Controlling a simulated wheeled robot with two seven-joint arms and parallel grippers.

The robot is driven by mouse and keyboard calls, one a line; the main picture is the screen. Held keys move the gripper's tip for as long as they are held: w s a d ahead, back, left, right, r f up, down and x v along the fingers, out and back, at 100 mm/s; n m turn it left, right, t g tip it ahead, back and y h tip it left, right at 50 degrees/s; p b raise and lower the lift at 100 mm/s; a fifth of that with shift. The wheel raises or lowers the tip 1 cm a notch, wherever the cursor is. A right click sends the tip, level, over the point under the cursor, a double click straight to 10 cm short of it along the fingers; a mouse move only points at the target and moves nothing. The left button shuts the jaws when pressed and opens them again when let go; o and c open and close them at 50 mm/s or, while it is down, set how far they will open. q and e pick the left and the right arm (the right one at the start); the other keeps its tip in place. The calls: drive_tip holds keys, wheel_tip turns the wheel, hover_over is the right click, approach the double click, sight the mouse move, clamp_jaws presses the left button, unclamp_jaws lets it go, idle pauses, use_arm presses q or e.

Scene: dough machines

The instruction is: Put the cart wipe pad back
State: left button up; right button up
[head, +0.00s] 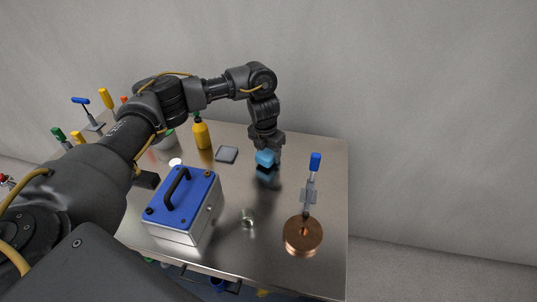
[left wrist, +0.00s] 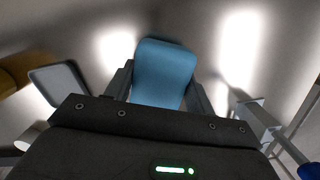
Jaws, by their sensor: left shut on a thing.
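A light blue wipe pad (head: 264,157) is held in my left gripper (head: 267,149), above or on the metal cart top; the exact gap is hard to tell. In the left wrist view the blue pad (left wrist: 163,72) sits between the two dark fingers of my left gripper (left wrist: 158,88). A flat grey square tray (head: 227,154) lies on the cart to the left of the pad. It also shows at the left of the left wrist view (left wrist: 60,82). My right gripper is not in view.
The metal cart top (head: 281,203) carries a blue-lidded box (head: 183,202), a copper disc (head: 303,236), a blue-handled clamp (head: 310,180), a small metal cup (head: 248,217) and a yellow bottle (head: 201,134). Several coloured-handled tools stand at the far left. The cart's right edge is clear.

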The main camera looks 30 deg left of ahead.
use_arm(q)
drive_tip(key=shift+w+f, duration=0.1)
drive_tip(key=shift+f, duration=0.45)
drive_tip(key=shift+r, duration=0.1)
drive_tip(key=shift+f, duration=0.25)
drive_tip(key=o, duration=1)
drive_tip(key=shift+o, duration=0.2)
drive_tip(key=shift+r, duration=0.1)
